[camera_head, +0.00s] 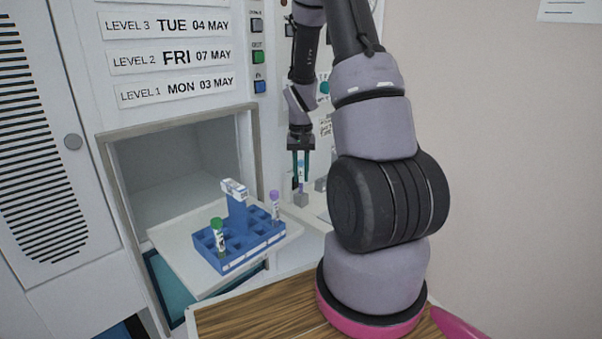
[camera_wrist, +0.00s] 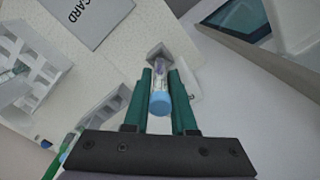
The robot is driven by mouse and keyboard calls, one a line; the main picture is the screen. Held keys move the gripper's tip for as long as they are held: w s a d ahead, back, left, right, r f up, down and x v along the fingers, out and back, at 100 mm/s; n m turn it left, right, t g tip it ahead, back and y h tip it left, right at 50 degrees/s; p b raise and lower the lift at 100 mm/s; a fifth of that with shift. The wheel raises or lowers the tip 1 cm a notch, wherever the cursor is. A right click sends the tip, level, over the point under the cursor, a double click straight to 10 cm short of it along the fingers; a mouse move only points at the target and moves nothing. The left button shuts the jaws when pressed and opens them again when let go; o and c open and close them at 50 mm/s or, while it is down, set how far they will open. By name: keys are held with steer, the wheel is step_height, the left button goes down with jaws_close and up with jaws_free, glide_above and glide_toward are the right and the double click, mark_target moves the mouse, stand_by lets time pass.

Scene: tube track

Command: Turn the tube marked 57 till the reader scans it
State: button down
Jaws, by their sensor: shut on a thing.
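My gripper (camera_head: 301,176) has two green fingers pointing down, shut on a tube with a light blue cap (camera_wrist: 161,104). In the wrist view the tube lies between the fingertips (camera_wrist: 160,75), its cap toward me. Its far end is at a small grey block (camera_wrist: 157,50); I cannot tell how deep it sits. The tube's label is partly seen and no number on it can be read. I cannot make out the reader or any scan signal for certain.
A blue rack (camera_head: 238,259) stands on a pale pulled-out tray (camera_head: 172,240), holding a green-capped tube (camera_head: 219,240) and a purple-capped tube (camera_head: 275,206). In the wrist view, a white slotted rack (camera_wrist: 28,62) and a grey card sign (camera_wrist: 85,17) lie left of the fingers.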

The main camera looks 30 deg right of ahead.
steer(key=shift+f, duration=0.65)
steer(key=shift+r, duration=0.1)
stand_by(0.3)
steer(key=shift+r, duration=1.15)
steer(key=c, duration=0.7)
jaws_free()
steer(key=shift+o, duration=0.2)
